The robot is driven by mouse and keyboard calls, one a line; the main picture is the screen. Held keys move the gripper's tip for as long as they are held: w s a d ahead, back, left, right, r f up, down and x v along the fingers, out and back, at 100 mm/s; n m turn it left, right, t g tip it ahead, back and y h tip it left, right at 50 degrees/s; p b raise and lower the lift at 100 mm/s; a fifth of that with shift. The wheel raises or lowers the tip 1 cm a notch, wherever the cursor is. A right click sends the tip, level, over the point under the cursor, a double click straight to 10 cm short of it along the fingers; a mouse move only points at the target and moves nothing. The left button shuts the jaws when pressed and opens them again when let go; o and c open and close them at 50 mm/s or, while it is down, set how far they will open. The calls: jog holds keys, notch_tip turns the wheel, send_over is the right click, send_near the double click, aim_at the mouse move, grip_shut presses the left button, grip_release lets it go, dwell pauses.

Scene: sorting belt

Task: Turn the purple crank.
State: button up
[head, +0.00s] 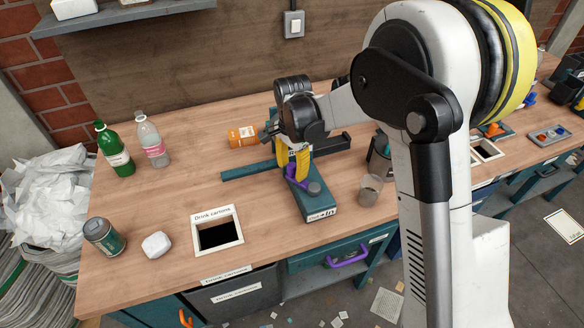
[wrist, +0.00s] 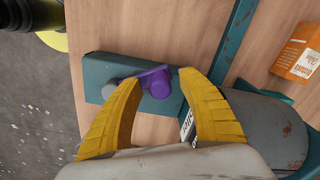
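The purple crank (head: 291,174) sits on top of a teal box (head: 321,204) on the workbench, beside a grey round knob (head: 314,188). In the wrist view the purple crank (wrist: 158,84) shows between and just beyond my two yellow fingertips. My gripper (head: 292,168) points down over the crank from behind. In the wrist view my gripper (wrist: 161,80) has its fingers spread, with gaps beside the purple part. I cannot tell whether either finger touches it. In the head view the fingers partly hide the crank.
An orange carton (head: 242,137) lies behind, left of my gripper. A teal rail (head: 247,171) runs left from the box. A clear cup (head: 369,190) stands close at right.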

notch_tip(320, 180, up, 12)
dwell(0.6)
jog(key=s+d+r+n+t, duration=0.3)
jog(key=s+d+r+n, duration=0.3)
jog(key=s+d, duration=0.4)
jog(key=s+d+f+n+t, duration=0.1)
jog(key=s+d+n+t, duration=0.3)
jog(key=s, duration=0.8)
jog(key=shift+s+d, duration=0.4)
jog(key=shift+d, duration=0.05)
jog(key=shift+f, duration=0.1)
